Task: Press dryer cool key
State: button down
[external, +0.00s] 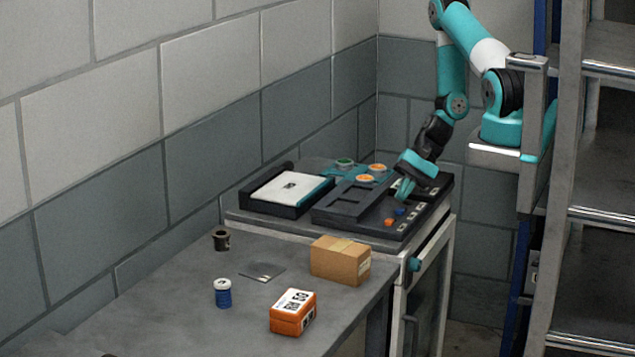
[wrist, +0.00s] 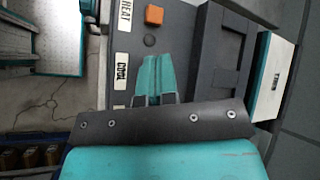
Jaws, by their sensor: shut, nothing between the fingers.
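The dryer panel (external: 372,222) is a dark slab on the cabinet at the back. In the wrist view, its white COOL label (wrist: 121,70) lies just left of my fingertips, and the HEAT label (wrist: 125,18) is further up. An orange square key (wrist: 154,14) sits beside HEAT; it also shows in the external view (external: 388,222). A blue key (external: 400,211) is near it there. My gripper (wrist: 155,60) is shut and empty, pointing down at the panel beside COOL. Any key beside COOL is hidden by my fingers. I cannot tell whether the fingertips touch the panel.
A black tray with a white-topped block (external: 287,188) is left of the panel. The front table holds a cardboard box (external: 340,261), orange box (external: 293,312), blue jar (external: 223,293) and dark cup (external: 221,240).

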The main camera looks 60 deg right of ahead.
aim_at(402, 209)
dwell(0.3)
jog(key=shift+f+b, duration=0.35)
jog(key=shift+f, duration=0.1)
jog(key=shift+f+b, duration=0.35)
jog(key=shift+f, duration=0.15)
dwell(0.5)
jog(key=shift+r, duration=0.1)
jog(key=shift+r+p, duration=0.8)
jog(key=shift+r, duration=0.1)
notch_tip(402, 209, up, 6)
jog(key=p, duration=0.5)
